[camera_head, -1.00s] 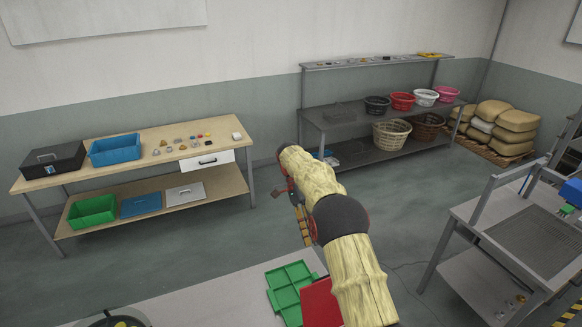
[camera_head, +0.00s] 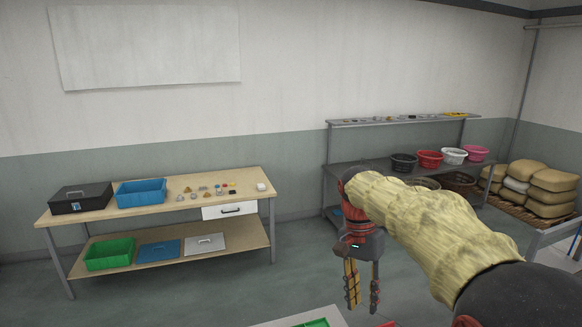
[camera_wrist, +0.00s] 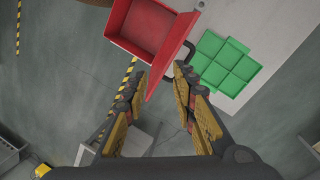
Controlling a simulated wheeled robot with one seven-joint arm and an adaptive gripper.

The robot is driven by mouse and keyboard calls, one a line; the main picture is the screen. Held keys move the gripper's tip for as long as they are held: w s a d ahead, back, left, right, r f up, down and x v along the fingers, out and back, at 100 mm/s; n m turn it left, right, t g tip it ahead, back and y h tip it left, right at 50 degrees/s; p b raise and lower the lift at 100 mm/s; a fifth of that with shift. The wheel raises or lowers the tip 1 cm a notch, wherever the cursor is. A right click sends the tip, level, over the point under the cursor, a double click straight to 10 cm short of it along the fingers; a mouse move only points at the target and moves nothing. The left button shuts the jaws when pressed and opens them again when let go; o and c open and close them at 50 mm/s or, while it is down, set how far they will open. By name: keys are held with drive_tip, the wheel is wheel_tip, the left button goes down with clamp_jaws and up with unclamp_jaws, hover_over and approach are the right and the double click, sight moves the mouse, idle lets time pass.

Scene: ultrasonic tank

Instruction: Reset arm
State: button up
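My gripper (camera_head: 362,290) hangs from my arm in the head view, fingers pointing down, with a gap between them.
Below my gripper are a red bin (camera_wrist: 148,28) and a green divided tray (camera_wrist: 226,66) on a pale table (camera_wrist: 290,60). A wooden workbench (camera_head: 120,222) stands left, a metal shelf rack (camera_head: 345,168) behind. Open floor (camera_head: 200,290) lies between.

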drive_tip(key=s+d+f+n+t+b, duration=0.1)
drive_tip(key=s+f+n+t+b, duration=0.3)
drive_tip(key=s, duration=0.8)
drive_tip(key=s+d+f+n+t+y+b, duration=0.1)
drive_tip(key=s+f+n+t+b, duration=0.3)
drive_tip(key=s+f+b, duration=0.5)
drive_tip(key=s+f, duration=0.2)
drive_tip(key=s, duration=0.1)
drive_tip(key=shift+d+f, duration=0.15)
drive_tip(key=shift+s, duration=0.1)
